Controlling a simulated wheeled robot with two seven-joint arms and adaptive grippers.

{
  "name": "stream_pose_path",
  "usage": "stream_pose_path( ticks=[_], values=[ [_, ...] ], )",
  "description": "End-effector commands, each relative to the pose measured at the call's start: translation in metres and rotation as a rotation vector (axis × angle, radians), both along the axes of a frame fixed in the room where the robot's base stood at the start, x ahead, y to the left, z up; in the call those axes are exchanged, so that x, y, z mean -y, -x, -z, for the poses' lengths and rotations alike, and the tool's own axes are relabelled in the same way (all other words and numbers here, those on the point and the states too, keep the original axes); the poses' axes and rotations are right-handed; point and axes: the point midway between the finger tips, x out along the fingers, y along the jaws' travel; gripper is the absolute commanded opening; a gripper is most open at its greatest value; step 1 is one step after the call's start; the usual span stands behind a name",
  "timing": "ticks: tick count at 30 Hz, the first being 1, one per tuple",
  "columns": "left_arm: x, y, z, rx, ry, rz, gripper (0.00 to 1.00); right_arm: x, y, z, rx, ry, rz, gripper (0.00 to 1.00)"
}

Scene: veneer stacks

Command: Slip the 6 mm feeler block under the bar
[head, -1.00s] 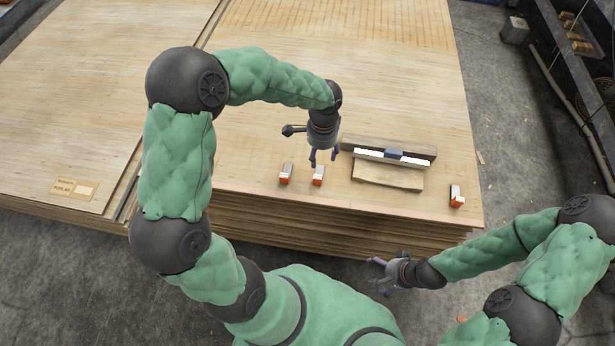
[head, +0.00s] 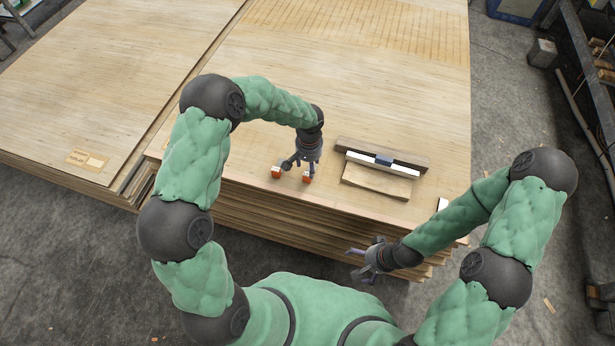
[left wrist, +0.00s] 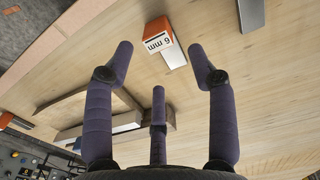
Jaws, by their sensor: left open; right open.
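The 6 mm feeler block (left wrist: 160,42), with an orange labelled end and a grey body, lies on the veneer stack between and beyond my left fingertips in the left wrist view. It also shows in the head view (head: 306,179), right under my left gripper (head: 297,165), which is open around empty space. The white bar with a blue middle (head: 400,167) lies to the right, by a wooden board (head: 376,181) and a darker wooden strip (head: 351,144). Any gap under it is too small to tell. My right gripper (head: 368,262) is open and empty, in front of the stack.
A similar orange-ended block (head: 276,172) lies just left of the 6 mm one. Another block (head: 443,204) stands near the right front corner, partly behind my right arm. The veneer stack's top (head: 330,70) is clear behind the bar.

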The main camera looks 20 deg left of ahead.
Motion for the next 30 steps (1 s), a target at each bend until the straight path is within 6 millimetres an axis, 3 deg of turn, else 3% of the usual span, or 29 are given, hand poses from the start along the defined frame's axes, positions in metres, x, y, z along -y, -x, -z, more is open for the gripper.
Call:
stream_pose_path(
  ticks=[7,16,24,30],
  values=[
    [-0.001,0.003,0.017,0.0,0.0,0.001,0.57,0.0,0.0,0.008,0.0,0.0,0.0,1.0],
    [-0.004,0.011,0.057,-0.001,0.0,0.001,0.57,0.0,0.0,0.027,0.0,0.0,0.0,1.0],
    [-0.004,0.011,0.058,0.0,0.0,0.001,0.57,0.0,0.0,0.027,0.001,0.0,0.0,1.0],
    [-0.004,0.011,0.058,0.0,0.0,0.001,0.0,0.0,0.0,0.027,0.001,0.0,0.0,1.0]
  ],
)
